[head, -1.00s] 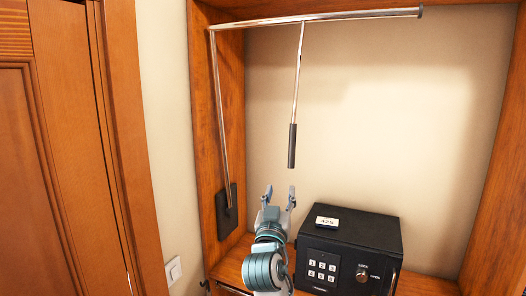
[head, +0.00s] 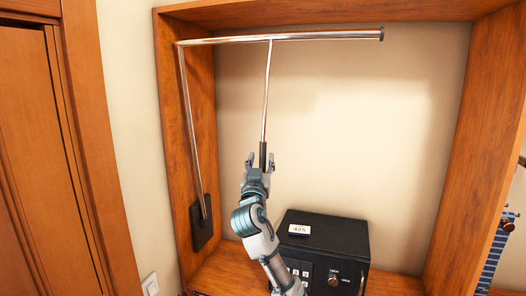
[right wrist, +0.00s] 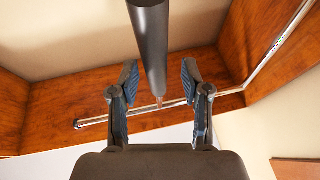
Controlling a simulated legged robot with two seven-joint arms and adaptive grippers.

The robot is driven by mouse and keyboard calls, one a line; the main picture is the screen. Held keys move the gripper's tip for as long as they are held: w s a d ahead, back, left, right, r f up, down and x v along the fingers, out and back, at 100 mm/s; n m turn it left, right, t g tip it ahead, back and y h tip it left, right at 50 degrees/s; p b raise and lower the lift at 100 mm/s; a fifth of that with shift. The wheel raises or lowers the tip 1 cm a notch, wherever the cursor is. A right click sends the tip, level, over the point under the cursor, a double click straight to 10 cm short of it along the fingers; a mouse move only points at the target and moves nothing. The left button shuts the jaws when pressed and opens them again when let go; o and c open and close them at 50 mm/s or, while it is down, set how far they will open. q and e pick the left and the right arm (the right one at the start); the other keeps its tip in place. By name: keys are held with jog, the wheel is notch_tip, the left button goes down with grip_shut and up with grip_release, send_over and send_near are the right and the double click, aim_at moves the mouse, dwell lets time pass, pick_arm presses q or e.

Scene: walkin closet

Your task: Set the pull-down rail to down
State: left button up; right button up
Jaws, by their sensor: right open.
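The pull-down rail (head: 310,38) is a chrome bar high in the wooden closet bay, with a side arm running down to a dark plate (head: 203,222) on the left panel. A thin rod hangs from the bar and ends in a black handle (head: 263,155). My right gripper (head: 260,160) is open at the handle's lower part, which it partly hides. In the right wrist view the handle (right wrist: 151,45) passes between the two open fingers (right wrist: 158,82), with gaps on both sides. My left gripper is not in view.
A black safe (head: 335,235) with a keypad and a small white "425" card (head: 299,229) stands on the shelf below, close to my right arm. A wooden door (head: 35,150) is at the left. Clothing (head: 497,245) hangs at the far right.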

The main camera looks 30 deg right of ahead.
jog(key=shift+w+d+r, duration=0.15)
jog(key=shift+w+r, duration=0.25)
jog(key=shift+w, duration=0.15)
jog(key=shift+d+f, duration=0.1)
jog(key=shift+d, duration=0.4)
jog(key=shift+c, duration=1.1)
jog(key=shift+d+f, duration=0.15)
jog(key=shift+d, duration=0.1)
grip_shut()
jog(key=shift+w+a, duration=0.1)
jog(key=shift+a, duration=0.2)
